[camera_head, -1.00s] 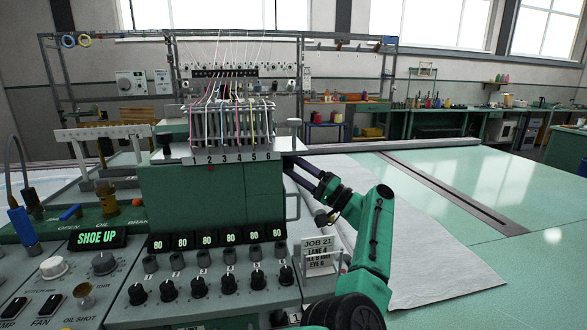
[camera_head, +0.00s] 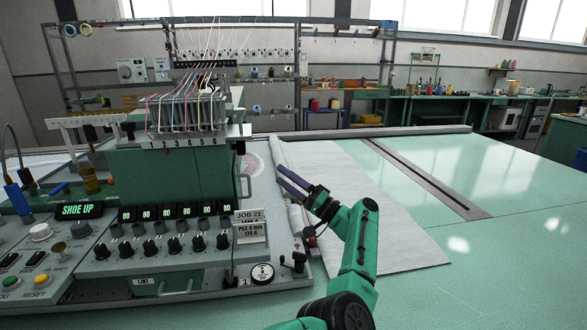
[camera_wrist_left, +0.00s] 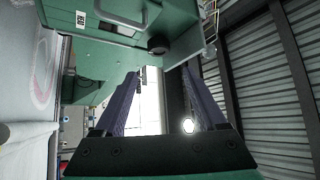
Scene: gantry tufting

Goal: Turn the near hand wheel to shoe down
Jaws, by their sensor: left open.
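The green machine head (camera_head: 170,175) stands at left, and its display (camera_head: 79,210) reads SHOE UP. A small dark round wheel or knob (camera_head: 240,147) is on its right side, above a metal handle (camera_head: 246,187). It also shows in the left wrist view (camera_wrist_left: 158,46); I cannot tell for sure that this is the near hand wheel. My left gripper (camera_head: 283,178) is open and empty, right of the handle and lower than the knob, apart from both. Its two fingers (camera_wrist_left: 160,78) point toward the machine side with nothing between them. My right gripper is out of view.
A control panel with several black knobs (camera_head: 174,245) fills the lower left. A white-faced dial (camera_head: 262,273) and a small dark crank (camera_head: 298,262) sit at its right end. A job card (camera_head: 250,228) stands nearby. White cloth (camera_head: 370,220) covers the green table (camera_head: 500,250), clear at right.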

